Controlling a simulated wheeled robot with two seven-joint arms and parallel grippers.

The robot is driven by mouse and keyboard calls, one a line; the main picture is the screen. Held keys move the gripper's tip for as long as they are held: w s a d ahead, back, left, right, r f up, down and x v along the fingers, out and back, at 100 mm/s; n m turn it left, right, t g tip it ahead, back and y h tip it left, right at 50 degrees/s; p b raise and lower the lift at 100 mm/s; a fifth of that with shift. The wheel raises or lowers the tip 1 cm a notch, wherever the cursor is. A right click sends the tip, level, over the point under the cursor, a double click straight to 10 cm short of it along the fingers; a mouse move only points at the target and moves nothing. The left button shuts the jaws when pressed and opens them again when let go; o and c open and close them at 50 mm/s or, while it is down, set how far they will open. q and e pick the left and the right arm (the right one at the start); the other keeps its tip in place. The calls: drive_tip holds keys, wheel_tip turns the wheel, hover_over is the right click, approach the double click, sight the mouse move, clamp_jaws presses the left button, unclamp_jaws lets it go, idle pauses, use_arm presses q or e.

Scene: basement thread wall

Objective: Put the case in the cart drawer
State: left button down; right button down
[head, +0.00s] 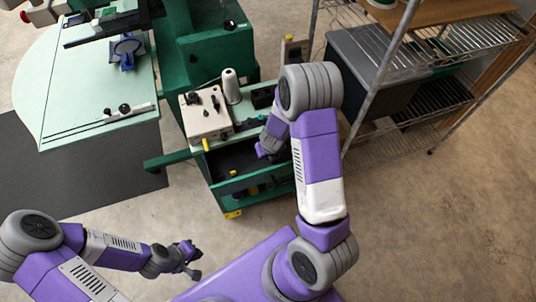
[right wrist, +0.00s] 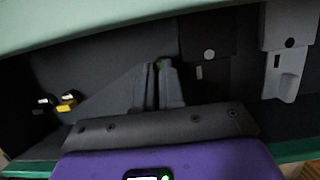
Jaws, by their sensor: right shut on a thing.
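The cart (head: 208,150) is green, and its drawer (head: 222,192) stands open at the front. My right arm reaches over it; the right gripper (head: 266,148) is partly hidden by the arm in the head view. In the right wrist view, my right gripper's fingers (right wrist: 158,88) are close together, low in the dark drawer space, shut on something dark. A dark grey sloping shape (right wrist: 105,88) shows beside the fingers; I take it for the case, but its outline is hard to make out. My left gripper (head: 191,262) is open and empty, away from the cart.
On the cart top stand a beige machine (head: 205,114) and a white thread cone (head: 231,86). Small yellow-and-black items (right wrist: 67,101) lie at the left in the wrist view. A wire shelf (head: 385,65) with a grey bin stands right of the cart. A pale green table (head: 85,90) is left.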

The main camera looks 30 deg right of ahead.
drive_tip(key=shift+r, duration=0.15)
drive_tip(key=shift+f, duration=0.2)
drive_tip(key=c, duration=1.2)
unclamp_jaws()
drive_tip(key=shift+c, duration=0.2)
drive_tip(key=p+v, duration=0.7)
drive_tip(key=v, duration=0.5)
drive_tip(key=shift+r, duration=0.25)
